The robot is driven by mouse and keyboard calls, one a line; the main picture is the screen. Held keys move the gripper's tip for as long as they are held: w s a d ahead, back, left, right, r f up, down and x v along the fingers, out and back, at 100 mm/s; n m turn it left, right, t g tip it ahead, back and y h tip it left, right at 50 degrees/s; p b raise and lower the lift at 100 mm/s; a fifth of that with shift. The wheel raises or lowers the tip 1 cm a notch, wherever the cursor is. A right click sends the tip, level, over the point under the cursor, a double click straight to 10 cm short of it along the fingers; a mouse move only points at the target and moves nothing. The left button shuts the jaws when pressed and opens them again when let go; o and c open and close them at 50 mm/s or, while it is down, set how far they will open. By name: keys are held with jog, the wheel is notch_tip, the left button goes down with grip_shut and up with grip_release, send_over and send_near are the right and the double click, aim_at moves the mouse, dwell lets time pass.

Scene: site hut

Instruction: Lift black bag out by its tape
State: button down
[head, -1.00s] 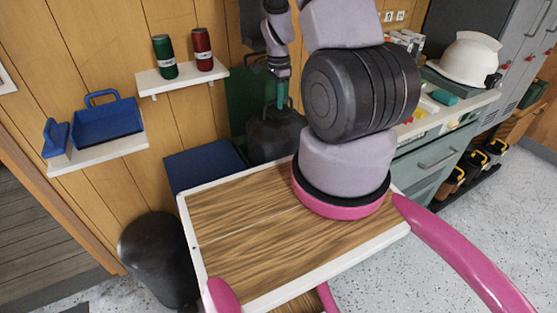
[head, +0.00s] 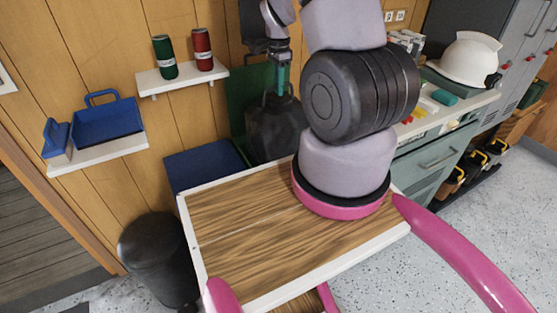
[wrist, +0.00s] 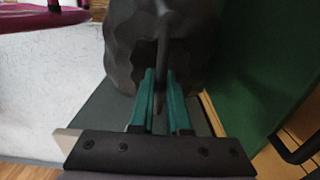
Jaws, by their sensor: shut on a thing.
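The black bag (head: 274,130) hangs below my gripper (head: 278,93), in front of a green panel. Its lower part is hidden behind the wooden tray top, so I cannot tell whether it is clear of its container. In the wrist view the bag (wrist: 130,45) fills the top middle, faceted and dark. Its dark tape (wrist: 163,62) runs down between the teal fingers of my gripper (wrist: 161,85), which are shut on it.
A blue box or lid (head: 205,166) is left of the bag, with the green panel (head: 240,97) behind. A wooden tray top (head: 240,230) lies in front. A dark bin (head: 155,258) stands lower left. A shelf (head: 180,80) holds two cans. A drawer cabinet (head: 430,160) is at right.

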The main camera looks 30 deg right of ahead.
jog(key=shift+r, duration=1.95)
